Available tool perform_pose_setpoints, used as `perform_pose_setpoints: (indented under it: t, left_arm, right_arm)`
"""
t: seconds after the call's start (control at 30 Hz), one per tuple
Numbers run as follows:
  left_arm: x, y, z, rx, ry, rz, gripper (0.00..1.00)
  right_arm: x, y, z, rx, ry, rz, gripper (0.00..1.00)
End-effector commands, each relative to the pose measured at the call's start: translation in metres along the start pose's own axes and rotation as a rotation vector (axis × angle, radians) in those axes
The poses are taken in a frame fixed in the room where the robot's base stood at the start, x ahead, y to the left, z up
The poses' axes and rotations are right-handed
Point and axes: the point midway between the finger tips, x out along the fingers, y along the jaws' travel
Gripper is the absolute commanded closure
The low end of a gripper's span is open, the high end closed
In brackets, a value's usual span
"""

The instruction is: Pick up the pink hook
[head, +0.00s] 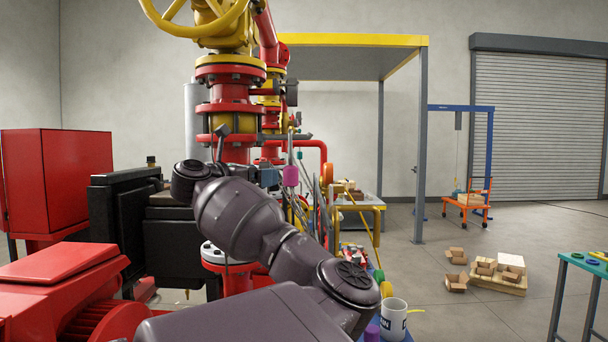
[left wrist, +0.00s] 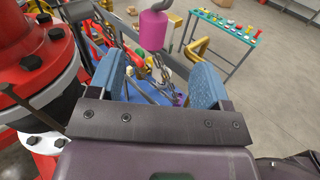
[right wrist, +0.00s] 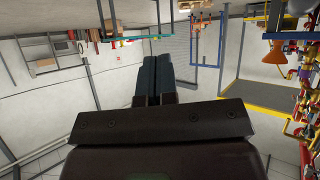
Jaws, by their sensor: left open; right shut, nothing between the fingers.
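The pink hook (head: 291,176) hangs beside the red and yellow pipework in the head view. My right gripper (right wrist: 153,62) is shut and empty in the right wrist view, away from the hook.
Red flanged pipework (head: 232,120) stands close to my left arm. A white mug (head: 394,318) stands below right of the arm. A green-topped table (head: 585,262) is at the right edge. Cardboard boxes (head: 484,268) lie on the floor, which is otherwise largely open.

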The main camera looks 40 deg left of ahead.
Motion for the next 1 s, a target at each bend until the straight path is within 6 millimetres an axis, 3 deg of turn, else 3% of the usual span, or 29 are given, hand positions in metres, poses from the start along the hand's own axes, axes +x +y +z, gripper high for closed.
perform_pose_setpoints:
  t: [0.17,0.43,0.67,1.0]
  left_arm:
    - [0.005,-0.001,0.0,-0.06,0.004,-0.005,0.29]
    - [0.043,0.0,0.001,-0.061,0.004,-0.005,0.29]
    - [0.058,0.001,0.001,-0.059,0.003,-0.002,0.29]
    - [0.098,0.008,0.005,-0.059,0.004,-0.004,0.29]
  right_arm:
    - [0.0,0.0,-0.003,-0.001,0.004,-0.001,1.0]
    - [-0.004,0.001,-0.007,0.0,0.0,0.0,1.0]
    - [-0.011,0.002,0.002,0.003,-0.022,0.003,1.0]
    - [-0.019,0.003,-0.009,0.003,-0.026,0.002,1.0]
